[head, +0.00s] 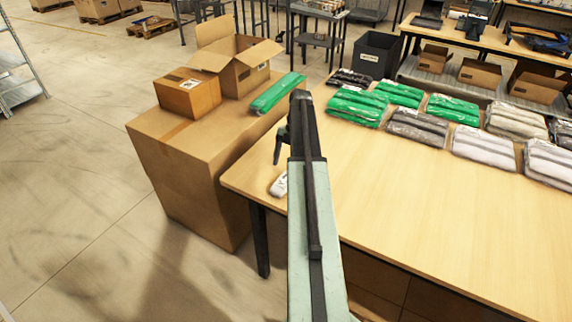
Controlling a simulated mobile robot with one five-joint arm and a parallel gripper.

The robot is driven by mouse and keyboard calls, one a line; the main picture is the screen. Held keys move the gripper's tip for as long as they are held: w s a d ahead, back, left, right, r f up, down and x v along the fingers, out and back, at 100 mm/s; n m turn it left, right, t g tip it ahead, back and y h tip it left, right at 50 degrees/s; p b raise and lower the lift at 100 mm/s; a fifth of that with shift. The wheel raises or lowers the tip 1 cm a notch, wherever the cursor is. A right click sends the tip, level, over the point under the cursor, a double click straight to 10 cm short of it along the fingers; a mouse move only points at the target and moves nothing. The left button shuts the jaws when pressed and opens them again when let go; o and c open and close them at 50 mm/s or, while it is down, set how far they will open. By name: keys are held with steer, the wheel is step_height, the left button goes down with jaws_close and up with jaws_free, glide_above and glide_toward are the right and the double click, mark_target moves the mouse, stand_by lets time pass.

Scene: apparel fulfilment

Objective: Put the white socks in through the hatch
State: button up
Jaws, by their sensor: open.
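A small white bundle with dark marks (279,185), which looks like the white socks, lies at the left edge of the wooden table (400,200). My arm hides its right side. My gripper (281,146) is open, with one dark finger showing left of my arm, above the table's left edge; the rest is hidden behind the arm. The finger appears above and apart from the white bundle. I cannot pick out a hatch; an open-topped cardboard box (245,75) stands on the large carton (180,135) to the left.
A closed small box (188,95) and a green packet (277,93) also lie on the large carton. Rows of green, grey and whitish packets (484,148) fill the table's far side. A dark bin (376,56) stands behind. The table's near right part is bare.

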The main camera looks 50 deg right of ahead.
steer(key=p+v, duration=0.2)
steer(key=v, duration=0.2)
steer(key=shift+d, duration=0.1)
steer(key=w+a+f+m+h, duration=0.1)
steer(key=w+a+m, duration=0.25)
steer(key=a, duration=0.75)
steer(key=w+a+m+h, duration=0.15)
steer(key=a+m, duration=0.35)
steer(key=a, duration=0.6)
steer(key=s+a+m+t+h, duration=0.1)
steer(key=s+a+m, duration=0.2)
steer(key=a+m, duration=0.9)
steer(key=a, duration=1.3)
steer(key=shift+f+h, duration=0.35)
steer(key=shift+a, duration=0.1)
